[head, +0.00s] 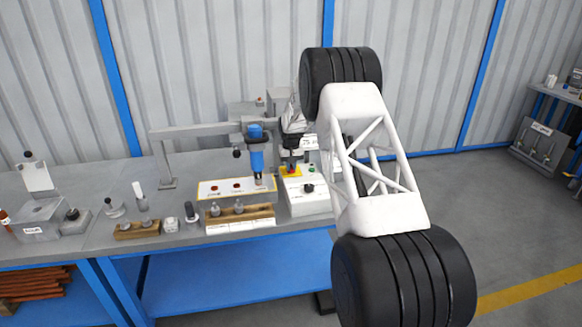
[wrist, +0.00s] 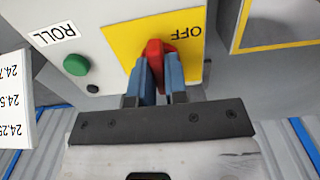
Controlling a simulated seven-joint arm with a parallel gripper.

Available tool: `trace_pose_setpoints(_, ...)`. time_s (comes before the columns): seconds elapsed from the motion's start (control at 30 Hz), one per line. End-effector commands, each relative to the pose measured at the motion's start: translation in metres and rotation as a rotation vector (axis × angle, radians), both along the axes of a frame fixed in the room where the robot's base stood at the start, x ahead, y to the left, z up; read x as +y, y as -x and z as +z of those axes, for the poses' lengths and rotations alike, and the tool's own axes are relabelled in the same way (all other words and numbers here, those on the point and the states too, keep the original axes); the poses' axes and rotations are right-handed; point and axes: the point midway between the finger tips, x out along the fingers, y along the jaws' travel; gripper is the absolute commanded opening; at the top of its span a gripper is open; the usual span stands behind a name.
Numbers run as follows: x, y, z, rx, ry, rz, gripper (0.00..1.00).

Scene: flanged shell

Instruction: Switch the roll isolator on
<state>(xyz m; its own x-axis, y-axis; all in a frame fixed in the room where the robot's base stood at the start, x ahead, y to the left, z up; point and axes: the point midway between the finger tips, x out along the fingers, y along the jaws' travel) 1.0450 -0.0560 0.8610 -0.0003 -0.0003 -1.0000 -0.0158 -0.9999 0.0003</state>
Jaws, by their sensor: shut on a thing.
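The roll isolator is a pale box with a yellow plate (wrist: 122,38) and a red handle (wrist: 155,48) in the wrist view. The word OFF is on the plate beside the handle. A ROLL label (wrist: 55,32) and a green round button or lamp (wrist: 76,64) are on the same face. My gripper (wrist: 160,70) has its blue fingers shut on the red handle, one on each side. The fingers hide part of the handle. In the head view the yellow plate (head: 284,171) shows on the bench below my gripper, and the handle is mostly hidden.
A white control box (head: 310,203) with a dark knob stands just in front. To its left are a white panel with red buttons (head: 212,189), a blue tool on an overhead arm (head: 256,150), and wooden blocks (head: 218,220). A card with numbers (wrist: 14,105) is at the wrist view's left.

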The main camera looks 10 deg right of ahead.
Motion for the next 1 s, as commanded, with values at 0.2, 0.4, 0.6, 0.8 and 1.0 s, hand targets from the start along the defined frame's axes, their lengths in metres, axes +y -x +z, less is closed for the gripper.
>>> trace_pose_setpoints(0.2,0.0,0.0,0.0,0.0,0.0,0.0,0.18)
trace_pose_setpoints(0.4,0.0,0.0,0.0,0.0,0.0,0.0,0.39)
trace_pose_setpoints(0.6,0.0,0.0,0.0,0.0,0.0,0.001,0.39)
trace_pose_setpoints(0.8,0.0,0.0,0.007,-0.001,0.0,0.001,0.39)
trace_pose_setpoints(1.0,0.0,0.0,0.027,-0.003,0.0,0.001,0.39)
